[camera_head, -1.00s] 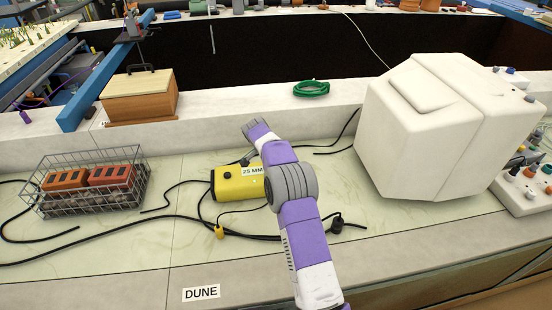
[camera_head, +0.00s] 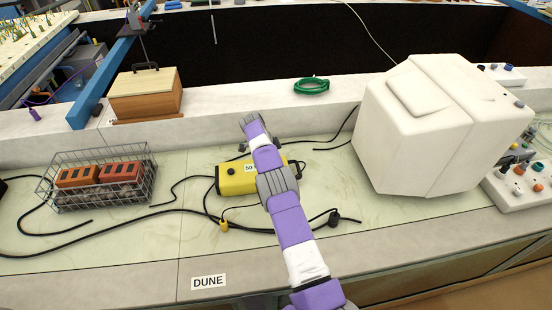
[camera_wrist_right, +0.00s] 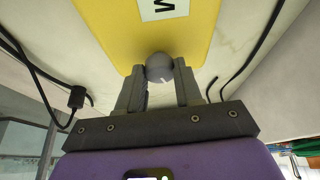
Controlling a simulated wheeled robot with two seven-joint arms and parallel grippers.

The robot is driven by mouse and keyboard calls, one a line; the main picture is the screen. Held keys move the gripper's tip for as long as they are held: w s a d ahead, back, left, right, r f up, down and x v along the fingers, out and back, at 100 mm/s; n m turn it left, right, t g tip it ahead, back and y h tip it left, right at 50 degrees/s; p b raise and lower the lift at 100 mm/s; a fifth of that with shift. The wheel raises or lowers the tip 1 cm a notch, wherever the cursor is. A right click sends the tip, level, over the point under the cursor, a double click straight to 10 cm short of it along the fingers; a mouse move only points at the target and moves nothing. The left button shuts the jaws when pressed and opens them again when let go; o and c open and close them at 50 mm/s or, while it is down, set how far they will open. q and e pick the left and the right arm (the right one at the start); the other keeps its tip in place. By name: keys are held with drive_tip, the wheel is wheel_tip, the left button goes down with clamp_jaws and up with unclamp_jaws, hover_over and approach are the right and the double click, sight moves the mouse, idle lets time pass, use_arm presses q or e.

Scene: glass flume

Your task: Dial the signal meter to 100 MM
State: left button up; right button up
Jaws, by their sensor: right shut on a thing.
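The yellow signal meter (camera_head: 235,184) lies on the pale bench in the middle of the head view. Its white label (camera_head: 250,169) reads "50"; the rest is hidden behind my right arm. A dark button (camera_head: 231,171) shows on its top. In the right wrist view the meter's yellow face (camera_wrist_right: 110,25) fills the top, with part of the label (camera_wrist_right: 163,9). My right gripper (camera_wrist_right: 160,78) is shut on the round grey knob (camera_wrist_right: 159,66) at the meter's edge. My right arm hides that gripper in the head view. My left gripper is not in view.
Black cables (camera_head: 140,217) run across the bench around the meter. A wire basket (camera_head: 99,197) with orange-red blocks stands at left. A wooden box (camera_head: 146,100) and a green coil (camera_head: 312,85) sit on the back ledge. A large white covered block (camera_head: 405,145) stands at right.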

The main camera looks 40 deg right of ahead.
idle(0.4)
drive_tip(key=o, duration=1)
drive_tip(key=shift+o, duration=0.2)
drive_tip(key=p+v, duration=0.3)
drive_tip(key=v, duration=0.4)
drive_tip(key=shift+r, duration=0.25)
drive_tip(key=shift+a, duration=0.1)
